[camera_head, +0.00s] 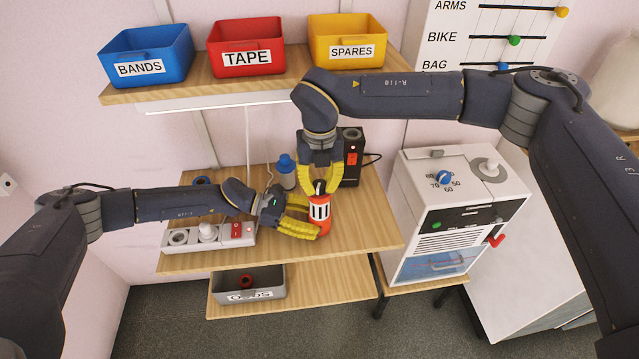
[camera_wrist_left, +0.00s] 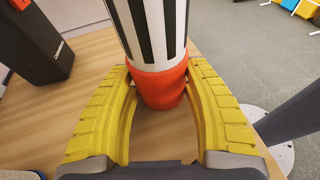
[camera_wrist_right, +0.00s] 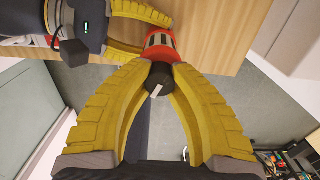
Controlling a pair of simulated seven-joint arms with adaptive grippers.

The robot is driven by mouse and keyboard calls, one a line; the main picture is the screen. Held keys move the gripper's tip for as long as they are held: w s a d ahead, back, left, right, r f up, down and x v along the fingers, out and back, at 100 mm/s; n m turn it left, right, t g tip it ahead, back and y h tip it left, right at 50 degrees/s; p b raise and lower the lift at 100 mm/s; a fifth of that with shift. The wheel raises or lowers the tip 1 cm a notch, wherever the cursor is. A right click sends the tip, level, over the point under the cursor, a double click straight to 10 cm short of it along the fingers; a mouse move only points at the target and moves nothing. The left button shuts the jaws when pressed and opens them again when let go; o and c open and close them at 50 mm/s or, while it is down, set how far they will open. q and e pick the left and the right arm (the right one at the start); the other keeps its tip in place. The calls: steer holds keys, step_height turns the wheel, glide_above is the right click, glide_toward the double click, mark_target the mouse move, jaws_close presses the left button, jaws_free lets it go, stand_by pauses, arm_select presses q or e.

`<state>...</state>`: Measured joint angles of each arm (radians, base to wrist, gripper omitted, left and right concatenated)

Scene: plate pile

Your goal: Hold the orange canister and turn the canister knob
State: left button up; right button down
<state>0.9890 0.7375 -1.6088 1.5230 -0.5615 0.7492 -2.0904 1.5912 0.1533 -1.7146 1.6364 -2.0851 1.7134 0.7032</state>
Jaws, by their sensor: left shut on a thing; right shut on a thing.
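The orange canister (camera_head: 319,222) stands upright on the wooden table (camera_head: 365,240), with a black-and-white striped band around its middle. My left gripper (camera_head: 305,222) is shut on its lower body from the left; in the left wrist view its yellow fingers clasp the orange base (camera_wrist_left: 160,88). The canister's black knob (camera_wrist_right: 159,78) is on top, with a pale mark on it. My right gripper (camera_head: 320,188) comes from above, its fingers closed on the knob from both sides. In the right wrist view the canister's orange body (camera_wrist_right: 160,42) shows beyond the knob.
A black box with a red switch (camera_head: 352,155) and a blue object (camera_head: 286,168) stand behind the canister. A power strip (camera_head: 210,236) lies at the table's left. A white machine (camera_head: 450,210) stands at right. The shelf above holds blue, red and yellow bins (camera_head: 246,47).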

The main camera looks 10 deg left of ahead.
steer(key=c, duration=1)
jaws_free()
steer(key=shift+c, duration=0.2)
steer(key=shift+n, duration=0.3)
